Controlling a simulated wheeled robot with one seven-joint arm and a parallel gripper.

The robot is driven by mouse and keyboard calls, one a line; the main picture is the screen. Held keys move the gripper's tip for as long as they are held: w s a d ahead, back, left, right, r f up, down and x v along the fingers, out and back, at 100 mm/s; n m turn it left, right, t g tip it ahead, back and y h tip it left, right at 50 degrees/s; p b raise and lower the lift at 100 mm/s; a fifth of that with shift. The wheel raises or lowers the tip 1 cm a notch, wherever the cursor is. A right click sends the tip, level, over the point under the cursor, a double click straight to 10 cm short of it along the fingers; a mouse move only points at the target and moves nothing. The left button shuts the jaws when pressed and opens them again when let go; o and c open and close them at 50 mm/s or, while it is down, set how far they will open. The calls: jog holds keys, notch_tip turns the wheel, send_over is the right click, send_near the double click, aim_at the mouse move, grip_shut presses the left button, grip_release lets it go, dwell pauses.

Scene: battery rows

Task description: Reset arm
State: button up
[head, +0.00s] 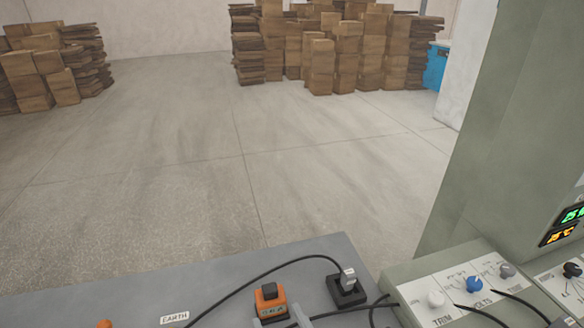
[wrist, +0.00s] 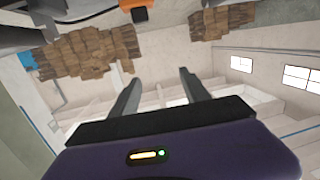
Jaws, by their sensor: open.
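My gripper (wrist: 156,90) shows in the wrist view with its two grey fingers spread apart and nothing between them. The wrist view looks out over the room upside down, with boxes and floor at the top and windows to the right.
A grey bench top (head: 110,305) bears an orange connector block (head: 270,301), a black socket (head: 346,289) with a plug, and loose black cables. A panel with knobs (head: 474,284) stands at right beside a green cabinet (head: 510,130). Stacked boxes (head: 345,50) stand far back; the floor between is clear.

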jog(key=s+d+f+m+h, duration=0.1)
jog(key=s+d+m+h, duration=0.1)
jog(key=s+d, duration=0.9)
jog(key=s+d+f+m+h, duration=0.1)
jog(key=s+d+m+h, duration=0.2)
jog(key=s+d, duration=0.7)
jog(key=s+h, duration=0.1)
jog(key=s, duration=0.4)
jog(key=shift+s+d+f+g+h, duration=0.15)
jog(key=shift+s+d+g+h, duration=0.15)
jog(key=shift+s+d, duration=0.1)
jog(key=shift+f, duration=0.15)
